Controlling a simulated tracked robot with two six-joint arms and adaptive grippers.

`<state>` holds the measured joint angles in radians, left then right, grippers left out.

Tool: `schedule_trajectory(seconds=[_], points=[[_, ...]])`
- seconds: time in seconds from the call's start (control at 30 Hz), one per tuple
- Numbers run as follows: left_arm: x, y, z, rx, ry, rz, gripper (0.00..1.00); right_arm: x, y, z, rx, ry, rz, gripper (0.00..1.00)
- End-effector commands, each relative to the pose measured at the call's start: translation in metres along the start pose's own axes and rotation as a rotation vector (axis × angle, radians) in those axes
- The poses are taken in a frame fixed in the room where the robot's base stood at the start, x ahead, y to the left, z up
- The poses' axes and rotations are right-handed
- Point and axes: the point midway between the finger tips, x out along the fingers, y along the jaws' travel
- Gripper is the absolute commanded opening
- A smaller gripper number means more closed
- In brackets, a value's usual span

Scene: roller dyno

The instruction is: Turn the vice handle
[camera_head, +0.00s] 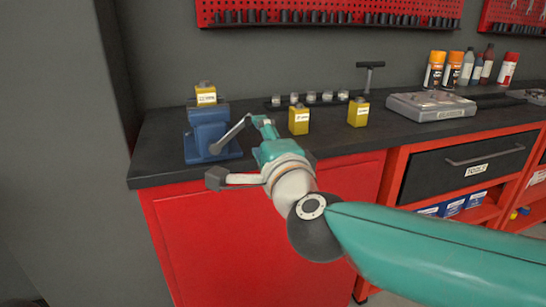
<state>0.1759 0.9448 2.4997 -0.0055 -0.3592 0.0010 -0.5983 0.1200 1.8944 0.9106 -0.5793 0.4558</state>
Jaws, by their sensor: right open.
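The blue vice (208,138) stands on the left end of the dark workbench, with a labelled yellow block (206,94) at its top. Its grey handle (231,134) slants up and to the right from the vice front. My right gripper (262,122) is open just right of the handle's upper end. The teal gripper body and wrist hide part of the bench edge. I cannot tell whether the fingers touch the handle. My left gripper is not in view.
Two yellow blocks (299,119) (358,112) stand right of my gripper. Behind them is a dark rack (275,103) with several small pieces and a T-shaped tool (370,77). A grey metal case (431,105) and several bottles (453,70) are farther right. A wall corner borders the bench's left.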

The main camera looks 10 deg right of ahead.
Motion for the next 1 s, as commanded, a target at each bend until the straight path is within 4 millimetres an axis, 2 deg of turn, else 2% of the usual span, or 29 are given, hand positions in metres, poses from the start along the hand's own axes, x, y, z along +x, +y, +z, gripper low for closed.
schedule_trajectory(seconds=[0.03, 0.2, 0.4, 0.57, 0.83, 0.93, 1.0], points=[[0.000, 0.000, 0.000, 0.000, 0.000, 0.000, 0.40, -0.012, -0.001, 0.001, 0.001, -0.004, -0.002, 0.51], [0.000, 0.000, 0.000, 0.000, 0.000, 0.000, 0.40, -0.046, 0.000, 0.001, 0.002, -0.003, -0.001, 0.51], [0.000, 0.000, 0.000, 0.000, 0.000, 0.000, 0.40, -0.072, 0.001, 0.001, 0.001, -0.003, 0.001, 0.51], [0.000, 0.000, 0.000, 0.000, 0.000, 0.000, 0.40, -0.079, 0.002, 0.000, 0.000, -0.002, 0.002, 0.51], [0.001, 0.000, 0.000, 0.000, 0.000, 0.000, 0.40, -0.079, 0.002, 0.000, 0.000, 0.000, 0.003, 0.51], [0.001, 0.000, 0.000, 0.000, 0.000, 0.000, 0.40, -0.076, 0.005, -0.008, 0.001, 0.017, 0.010, 0.51], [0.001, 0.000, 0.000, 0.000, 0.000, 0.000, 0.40, -0.068, 0.016, -0.018, -0.006, 0.044, 0.034, 0.51]])
